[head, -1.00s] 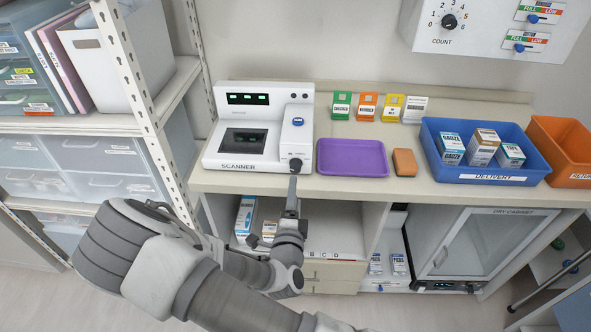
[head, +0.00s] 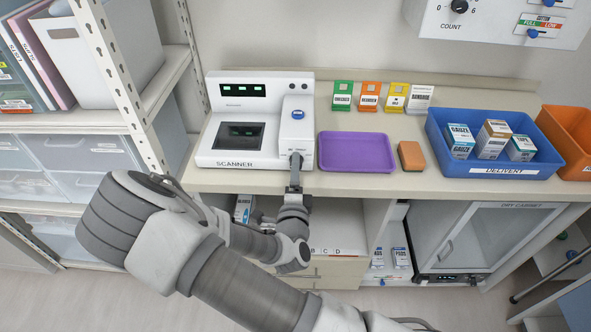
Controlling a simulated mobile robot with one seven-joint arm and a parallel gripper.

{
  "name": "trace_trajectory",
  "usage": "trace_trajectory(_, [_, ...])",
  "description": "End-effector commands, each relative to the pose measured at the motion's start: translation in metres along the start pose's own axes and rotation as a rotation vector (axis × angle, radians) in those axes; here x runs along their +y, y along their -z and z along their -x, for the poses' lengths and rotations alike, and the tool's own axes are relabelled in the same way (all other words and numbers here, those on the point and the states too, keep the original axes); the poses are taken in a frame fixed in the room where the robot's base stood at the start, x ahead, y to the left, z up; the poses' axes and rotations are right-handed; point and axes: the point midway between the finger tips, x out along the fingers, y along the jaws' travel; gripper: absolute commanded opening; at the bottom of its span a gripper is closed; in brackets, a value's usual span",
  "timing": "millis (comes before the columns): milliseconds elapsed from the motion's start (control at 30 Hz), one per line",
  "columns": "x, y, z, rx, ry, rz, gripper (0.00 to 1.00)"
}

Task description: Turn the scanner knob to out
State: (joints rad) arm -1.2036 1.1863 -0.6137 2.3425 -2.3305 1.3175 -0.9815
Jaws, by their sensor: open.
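The white scanner (head: 207,158) stands at the left of the counter, with a dark glass window and a display with green marks. A blue button (head: 298,114) sits on top of its right-hand block. The scanner knob is on the front of that block, and my gripper (head: 296,160) is right at it and covers it. The jaws are open; I cannot tell whether they stand around the knob or touch it. The knob's pointing and its labels are hidden or too small to read.
A purple tray (head: 356,168), an orange-brown sponge (head: 411,156) and a blue delivery bin (head: 503,171) with several boxes stand to the right. Coloured cards (head: 370,96) line the back. A shelf post (head: 128,90) rises left of the scanner. Below is the glass-doored dry cabinet (head: 520,207).

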Motion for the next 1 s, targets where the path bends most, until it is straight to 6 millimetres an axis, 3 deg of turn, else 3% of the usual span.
trace_trajectory(167, [-0.0001,0.0000,0.0000,0.000,0.000,0.000,0.71])
trace_trajectory(567, [0.0000,-0.0002,0.0000,0.000,0.000,0.000,0.00])
trace_trajectory(1000, [-0.0020,0.0002,-0.0003,0.000,0.000,-0.069,0.00])
